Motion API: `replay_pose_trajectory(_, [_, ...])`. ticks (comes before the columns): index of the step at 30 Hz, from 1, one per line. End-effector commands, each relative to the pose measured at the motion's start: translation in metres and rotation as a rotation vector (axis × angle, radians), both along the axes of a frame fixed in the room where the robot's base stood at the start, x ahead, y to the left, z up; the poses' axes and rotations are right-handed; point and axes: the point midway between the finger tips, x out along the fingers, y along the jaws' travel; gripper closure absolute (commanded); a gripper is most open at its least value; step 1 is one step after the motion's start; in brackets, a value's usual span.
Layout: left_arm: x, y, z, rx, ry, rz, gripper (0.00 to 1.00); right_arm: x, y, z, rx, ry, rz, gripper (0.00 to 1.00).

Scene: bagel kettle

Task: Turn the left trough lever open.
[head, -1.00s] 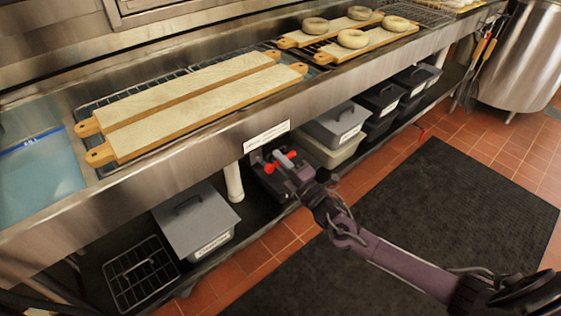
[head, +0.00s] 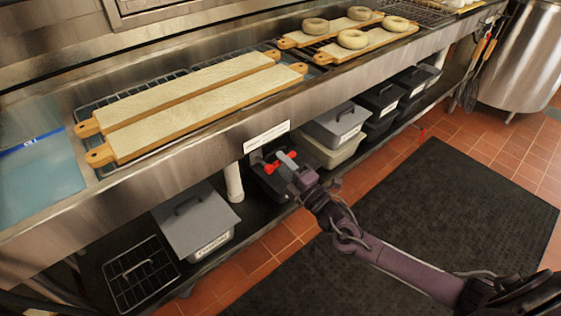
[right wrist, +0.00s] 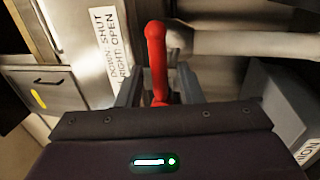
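The red trough lever (head: 281,162) sticks out below the front edge of the steel trough, under a white label. In the right wrist view the lever (right wrist: 156,60) runs up the picture, with a rounded end, between the grey fingers of my right gripper (right wrist: 157,88). The fingers are apart, with a gap on each side of the lever. In the head view my right gripper (head: 298,178) is just in front of the lever; its fingertips are hard to make out. My left gripper is not in view.
The lever's label (right wrist: 108,50) reads "DOWN: SHUT, RIGHT: OPEN". A white pipe (head: 233,182) stands left of the lever. Lidded bins (head: 336,125) sit on the lower shelf. Long boards (head: 205,110) lie above the trough. A black mat (head: 440,215) covers the floor in front.

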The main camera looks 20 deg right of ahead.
Motion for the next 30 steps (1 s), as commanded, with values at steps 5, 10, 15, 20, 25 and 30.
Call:
replay_pose_trajectory(5, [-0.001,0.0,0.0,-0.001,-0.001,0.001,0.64,-0.031,-0.011,-0.008,-0.002,0.005,0.001,0.66])
replay_pose_trajectory(10, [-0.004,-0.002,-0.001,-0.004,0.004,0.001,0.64,-0.052,-0.019,-0.012,-0.002,0.002,0.001,0.66])
replay_pose_trajectory(15, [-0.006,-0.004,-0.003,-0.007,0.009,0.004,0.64,-0.06,-0.022,-0.013,-0.001,0.001,0.001,0.66])
replay_pose_trajectory(20, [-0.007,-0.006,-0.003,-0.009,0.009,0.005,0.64,-0.061,-0.022,-0.013,-0.001,0.0,0.001,0.66])
replay_pose_trajectory(25, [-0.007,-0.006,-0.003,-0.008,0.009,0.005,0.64,-0.06,-0.022,-0.013,-0.001,0.001,0.001,0.66])
replay_pose_trajectory(30, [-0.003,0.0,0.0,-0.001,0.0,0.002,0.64,-0.06,-0.023,-0.015,0.003,0.009,-0.003,0.66])
